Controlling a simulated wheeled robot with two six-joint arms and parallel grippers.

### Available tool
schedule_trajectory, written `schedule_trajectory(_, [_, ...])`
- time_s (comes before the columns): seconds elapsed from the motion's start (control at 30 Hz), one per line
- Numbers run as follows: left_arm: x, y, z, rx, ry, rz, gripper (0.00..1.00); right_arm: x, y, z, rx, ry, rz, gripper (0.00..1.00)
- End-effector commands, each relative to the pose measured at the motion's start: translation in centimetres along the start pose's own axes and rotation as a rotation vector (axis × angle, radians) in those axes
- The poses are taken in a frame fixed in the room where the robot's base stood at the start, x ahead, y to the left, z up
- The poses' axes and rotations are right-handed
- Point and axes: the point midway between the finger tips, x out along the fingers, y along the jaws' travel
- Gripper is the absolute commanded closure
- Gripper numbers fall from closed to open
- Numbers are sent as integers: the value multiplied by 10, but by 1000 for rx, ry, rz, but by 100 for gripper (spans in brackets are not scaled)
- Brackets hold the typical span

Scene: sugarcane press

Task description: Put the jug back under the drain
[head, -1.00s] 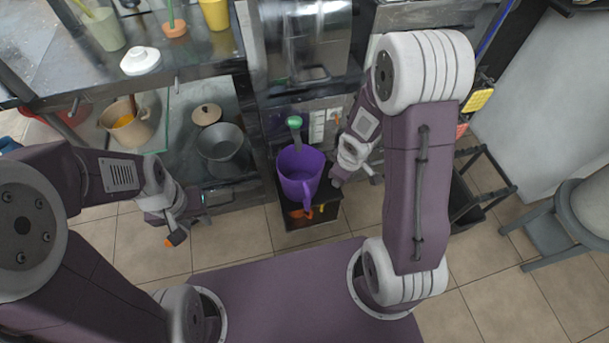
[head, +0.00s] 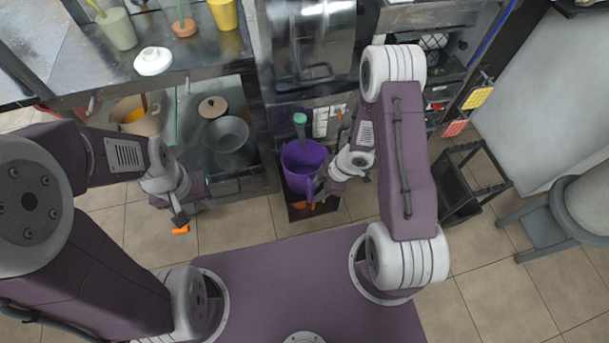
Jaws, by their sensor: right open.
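The purple jug (head: 299,158) stands upright on a dark stand at the foot of the machine. The green-tipped drain (head: 300,119) is just behind its rim; from above I cannot tell whether the spout is over the opening. My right gripper (head: 318,187) is open at the jug's front right side, where the handle is. It hides the handle, and I cannot tell whether it touches. My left gripper (head: 190,212) is over the floor to the left, away from the jug; its jaws are unclear.
The dark stand (head: 326,207) has orange bits in front. A grey pot (head: 228,139) and a tan pot (head: 130,112) are on the lower shelf to the left. A small orange piece (head: 181,229) shows by my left gripper. A black rack (head: 455,195) stands right. Floor tiles in front are clear.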

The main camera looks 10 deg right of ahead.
Motion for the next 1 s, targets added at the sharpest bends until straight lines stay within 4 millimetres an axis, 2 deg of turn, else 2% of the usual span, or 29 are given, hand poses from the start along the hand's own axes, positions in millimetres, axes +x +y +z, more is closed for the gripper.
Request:
schedule_trajectory(0.03, [12,0,1,0,0,0,64,17,-2,3,-1,0,-4,59])
schedule_trajectory(0.2, [29,-1,3,0,0,0,64,51,-2,2,0,-1,-4,59])
schedule_trajectory(0.33, [32,-1,3,0,0,0,64,60,-1,1,0,-1,-1,59])
schedule_trajectory(0.53, [30,-1,3,0,0,0,64,60,0,0,0,-1,-1,59])
schedule_trajectory(0.57, [30,-1,3,0,0,0,64,60,0,0,0,-1,-1,61])
schedule_trajectory(0.7, [30,-1,3,0,0,0,64,60,0,0,1,-1,-1,100])
schedule_trajectory(1.0, [30,-1,3,0,0,0,64,60,0,0,1,-1,-1,100])
